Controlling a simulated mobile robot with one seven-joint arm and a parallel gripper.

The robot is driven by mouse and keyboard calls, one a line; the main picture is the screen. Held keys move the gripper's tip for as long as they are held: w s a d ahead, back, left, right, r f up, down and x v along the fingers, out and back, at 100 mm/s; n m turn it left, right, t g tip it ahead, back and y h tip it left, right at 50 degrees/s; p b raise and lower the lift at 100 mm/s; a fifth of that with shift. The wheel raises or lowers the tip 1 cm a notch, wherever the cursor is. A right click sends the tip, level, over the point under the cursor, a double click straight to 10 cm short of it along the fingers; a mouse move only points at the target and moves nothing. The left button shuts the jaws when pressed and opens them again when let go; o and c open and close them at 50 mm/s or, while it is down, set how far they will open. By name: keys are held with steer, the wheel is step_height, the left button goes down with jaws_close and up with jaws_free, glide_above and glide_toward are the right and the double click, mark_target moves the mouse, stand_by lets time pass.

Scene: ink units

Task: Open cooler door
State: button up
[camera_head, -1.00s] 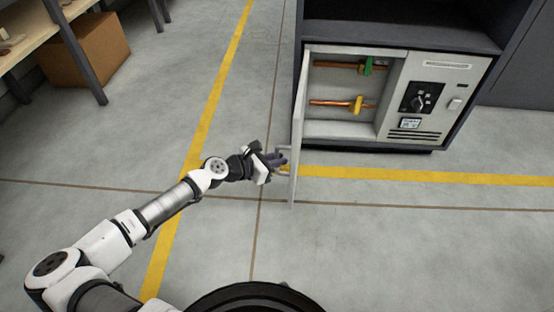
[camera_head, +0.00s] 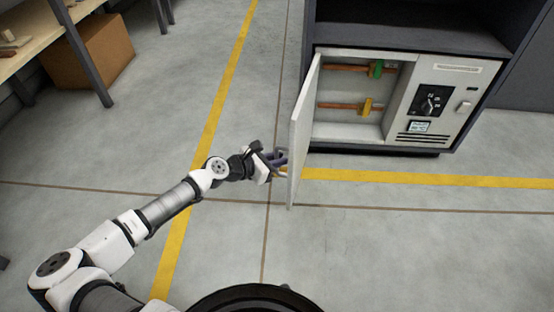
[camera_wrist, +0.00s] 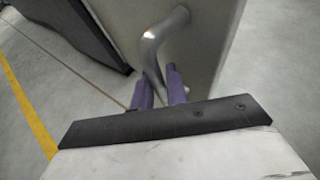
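The cooler door (camera_head: 302,135) is a pale panel hinged at the left of the cabinet opening. It stands wide open, swung out toward me, and its outer face also shows in the wrist view (camera_wrist: 205,50). A bent metal door handle (camera_wrist: 152,50) is fixed to that face. My gripper (camera_head: 279,160) is at the handle on the left side of the door. In the wrist view its two purple fingers (camera_wrist: 160,88) stand on either side of the handle bar, closed on it. The contact itself is partly hidden.
Inside the cooler cabinet (camera_head: 440,140) are copper pipes with a green valve (camera_head: 376,69) and a yellow valve (camera_head: 366,106). A black dial (camera_head: 430,101) is on the right panel. A workbench with a cardboard box (camera_head: 88,50) stands upper left. The floor around the door is clear.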

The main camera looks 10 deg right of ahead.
steer(key=o, duration=0.3)
steer(key=shift+d, duration=0.1)
steer(key=shift+o, duration=0.2)
steer(key=p+v, duration=0.3)
steer(key=v, duration=1.1)
steer(key=shift+d, duration=0.1)
